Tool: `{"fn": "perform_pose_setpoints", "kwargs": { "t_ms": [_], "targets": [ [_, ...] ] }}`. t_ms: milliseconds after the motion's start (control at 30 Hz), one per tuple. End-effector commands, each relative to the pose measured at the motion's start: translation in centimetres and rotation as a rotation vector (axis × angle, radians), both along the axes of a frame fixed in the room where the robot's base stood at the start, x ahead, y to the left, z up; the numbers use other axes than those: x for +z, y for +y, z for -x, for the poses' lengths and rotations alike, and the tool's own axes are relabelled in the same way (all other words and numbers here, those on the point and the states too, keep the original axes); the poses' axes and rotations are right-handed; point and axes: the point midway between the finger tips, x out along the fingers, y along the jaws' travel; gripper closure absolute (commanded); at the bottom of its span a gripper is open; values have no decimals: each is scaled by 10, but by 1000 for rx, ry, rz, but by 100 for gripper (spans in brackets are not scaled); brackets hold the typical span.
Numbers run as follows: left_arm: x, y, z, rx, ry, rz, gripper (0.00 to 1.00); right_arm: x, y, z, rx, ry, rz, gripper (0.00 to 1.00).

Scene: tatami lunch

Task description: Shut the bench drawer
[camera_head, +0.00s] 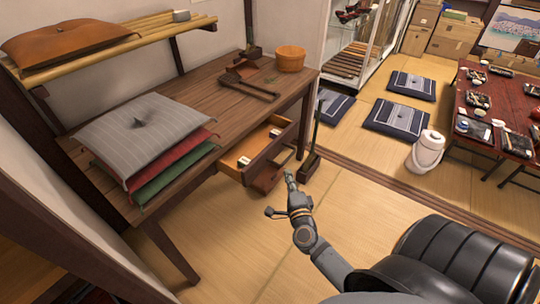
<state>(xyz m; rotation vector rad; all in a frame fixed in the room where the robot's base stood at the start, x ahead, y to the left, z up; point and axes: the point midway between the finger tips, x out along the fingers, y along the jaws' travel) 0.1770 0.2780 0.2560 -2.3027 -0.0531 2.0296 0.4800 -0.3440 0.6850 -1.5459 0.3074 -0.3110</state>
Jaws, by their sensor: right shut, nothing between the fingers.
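The bench (203,107) is a dark wooden table along the wall at left. Its drawer (236,160) sticks out from the front under the bench top, pulled open, with its light wooden inside showing. A few small items lie in the drawer. My right gripper (290,180) is shut and empty, in front of the drawer and to its lower right; I cannot tell whether it touches anything. My left gripper is not in view.
Grey, red and green cushions (143,127) are stacked on the bench, with a wooden bucket (290,58) at its far end. A dark long-handled dustpan (309,160) stands beside the drawer. A white pot (426,152) stands on the tatami at right, near the low table (490,114).

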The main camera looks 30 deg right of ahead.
Motion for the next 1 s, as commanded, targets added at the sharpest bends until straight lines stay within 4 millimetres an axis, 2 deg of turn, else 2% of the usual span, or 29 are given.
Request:
{"fn": "perform_pose_setpoints", "kwargs": {
  "t_ms": [400,500,700,1000],
  "targets": [
    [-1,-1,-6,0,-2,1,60,0,-34,-82,1,-1,4,100],
    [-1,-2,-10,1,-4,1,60,-1,-25,-97,0,-2,-1,100],
    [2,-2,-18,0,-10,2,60,-1,-18,-114,2,1,3,100],
    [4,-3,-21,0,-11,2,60,0,-17,-116,2,2,3,100]
  ]
}}
